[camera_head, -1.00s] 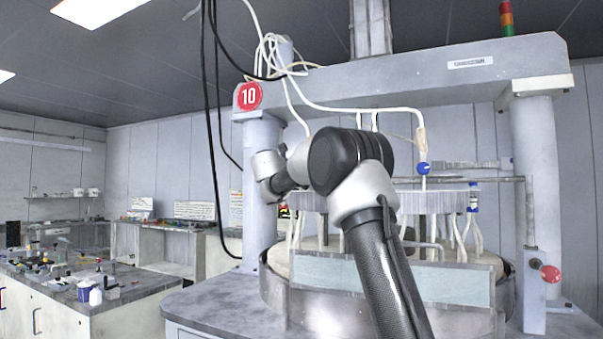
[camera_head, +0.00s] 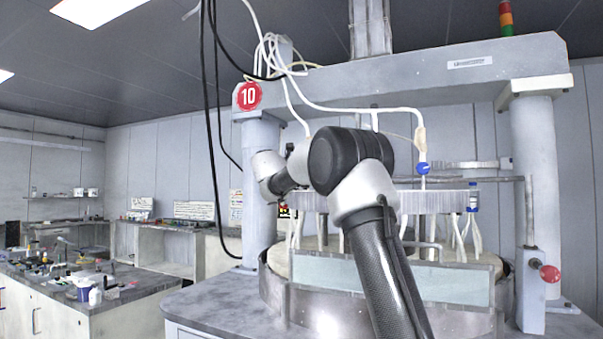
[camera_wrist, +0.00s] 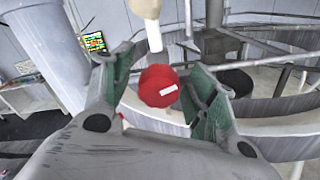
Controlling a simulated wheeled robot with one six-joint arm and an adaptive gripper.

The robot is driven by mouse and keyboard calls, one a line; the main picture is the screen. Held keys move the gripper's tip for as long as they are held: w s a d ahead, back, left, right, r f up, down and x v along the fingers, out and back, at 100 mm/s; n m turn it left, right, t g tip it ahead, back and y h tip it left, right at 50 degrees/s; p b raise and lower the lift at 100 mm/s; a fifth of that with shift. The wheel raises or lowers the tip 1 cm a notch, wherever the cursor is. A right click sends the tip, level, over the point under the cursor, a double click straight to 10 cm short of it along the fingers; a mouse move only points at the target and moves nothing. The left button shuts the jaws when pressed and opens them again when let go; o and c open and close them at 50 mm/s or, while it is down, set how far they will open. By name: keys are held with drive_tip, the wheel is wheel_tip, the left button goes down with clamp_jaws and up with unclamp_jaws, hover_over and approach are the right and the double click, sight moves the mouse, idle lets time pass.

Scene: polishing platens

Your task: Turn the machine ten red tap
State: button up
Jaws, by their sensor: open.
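The red tap (camera_wrist: 158,86) sits below a white tube and fitting, with a small white label on its face. In the wrist view it lies between the two fingers of my gripper (camera_wrist: 160,68). The fingers, with green inner pads, stand apart on either side of it, with gaps visible. In the head view my arm hides the gripper and this tap. Machine ten carries a round red "10" sign (camera_head: 248,96) on its left column.
A blue tap (camera_head: 423,168) hangs on another white tube to the right. A red knob (camera_head: 550,272) sits on the right post. A small display (camera_wrist: 93,42) is left of the gripper. Black cables hang at the left column. A cluttered bench (camera_head: 130,287) stands at the left.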

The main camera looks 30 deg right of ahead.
drive_tip(key=v, duration=1.2)
drive_tip(key=s+d+f+m+g+y, duration=0.25)
drive_tip(key=s+f+m, duration=0.35)
drive_tip(key=f, duration=0.4)
drive_tip(key=s+d+f+m+g+y, duration=0.1)
drive_tip(key=s+f+m+g+y, duration=0.25)
drive_tip(key=s+f, duration=0.6)
drive_tip(key=s+a+f+m+y, duration=0.2)
drive_tip(key=s+f+m, duration=0.1)
drive_tip(key=s, duration=0.6)
drive_tip(key=s+a+f+m+y, duration=0.3)
drive_tip(key=s+f, duration=0.3)
drive_tip(key=s, duration=0.4)
drive_tip(key=s+a+f+m+y, duration=0.2)
drive_tip(key=s+f+m, duration=0.3)
drive_tip(key=s, duration=0.5)
drive_tip(key=shift+s+a+g+y, duration=0.2)
drive_tip(key=shift+a+g+y, duration=0.1)
drive_tip(key=shift+y, duration=0.3)
